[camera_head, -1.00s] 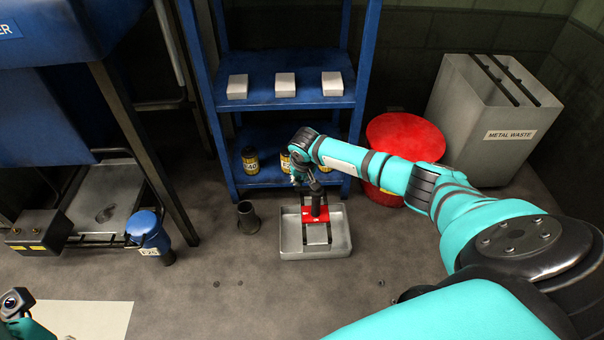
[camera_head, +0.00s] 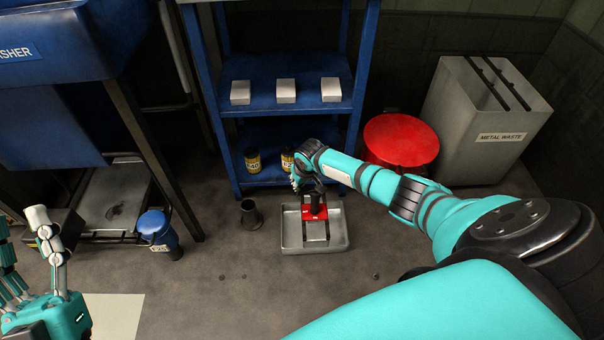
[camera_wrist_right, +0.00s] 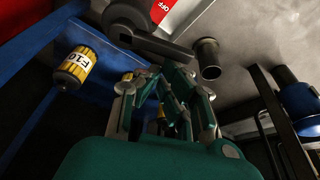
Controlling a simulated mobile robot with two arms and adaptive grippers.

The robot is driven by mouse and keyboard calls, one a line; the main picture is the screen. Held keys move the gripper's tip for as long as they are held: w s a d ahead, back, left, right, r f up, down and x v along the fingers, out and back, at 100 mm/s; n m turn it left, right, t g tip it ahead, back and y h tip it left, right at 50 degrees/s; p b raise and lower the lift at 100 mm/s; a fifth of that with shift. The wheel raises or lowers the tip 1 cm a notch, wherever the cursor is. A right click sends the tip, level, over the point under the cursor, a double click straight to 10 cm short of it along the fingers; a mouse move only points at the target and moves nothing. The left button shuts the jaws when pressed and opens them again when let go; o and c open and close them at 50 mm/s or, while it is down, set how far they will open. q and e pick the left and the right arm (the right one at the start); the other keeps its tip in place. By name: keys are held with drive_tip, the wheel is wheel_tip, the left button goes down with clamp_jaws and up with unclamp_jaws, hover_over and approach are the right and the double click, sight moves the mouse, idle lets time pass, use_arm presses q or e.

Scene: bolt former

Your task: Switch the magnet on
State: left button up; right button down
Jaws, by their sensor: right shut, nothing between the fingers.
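The magnet is a red plate (camera_head: 314,213) with an upright black handle (camera_head: 316,202), standing in a grey metal tray (camera_head: 290,242). In the right wrist view the red plate (camera_wrist_right: 165,8) shows the word OFF, with a dark lever (camera_wrist_right: 150,42) beside it. My right gripper (camera_head: 300,186) is shut and empty, just behind and left of the handle. In the wrist view its fingers (camera_wrist_right: 160,75) are close to the lever; I cannot tell whether they touch. My left gripper (camera_head: 20,222) is at the lower left, open and empty, far from the magnet.
A blue shelf (camera_head: 262,95) with white blocks and yellow-black cans stands behind the tray. A dark cup (camera_head: 250,214) stands left of the tray. A red drum (camera_head: 400,140) and metal waste bin (camera_head: 480,120) are at the right.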

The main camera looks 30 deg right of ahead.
sight(300, 193)
use_arm(q)
drive_tip(key=w+f+g+y+p, duration=0.1)
drive_tip(key=w+f+g+y, duration=0.1)
drive_tip(key=w+f+g, duration=0.3)
use_arm(e)
drive_tip(key=n, duration=0.1)
drive_tip(key=s+n+y, duration=0.1)
drive_tip(key=n, duration=0.1)
drive_tip(key=s+a+n, duration=0.1)
drive_tip(key=n, duration=0.1)
drive_tip(key=shift+y, duration=0.3)
drive_tip(key=shift+s+a+n+y, duration=0.1)
drive_tip(key=shift+s+n+y, duration=0.3)
drive_tip(key=shift+n, duration=0.6)
use_arm(q)
drive_tip(key=s+r+t+h, duration=0.1)
drive_tip(key=s+r+t, duration=0.2)
drive_tip(key=shift+s+r+t+b, duration=0.1)
drive_tip(key=shift+s+t+b, duration=0.1)
drive_tip(key=shift+t+b, duration=0.15)
use_arm(e)
drive_tip(key=s+n, duration=0.1)
drive_tip(key=n, duration=0.1)
drive_tip(key=s+n+g+y, duration=0.1)
drive_tip(key=n, duration=0.1)
use_arm(q)
drive_tip(key=shift+s, duration=0.1)
use_arm(e)
drive_tip(key=shift+w, duration=0.1)
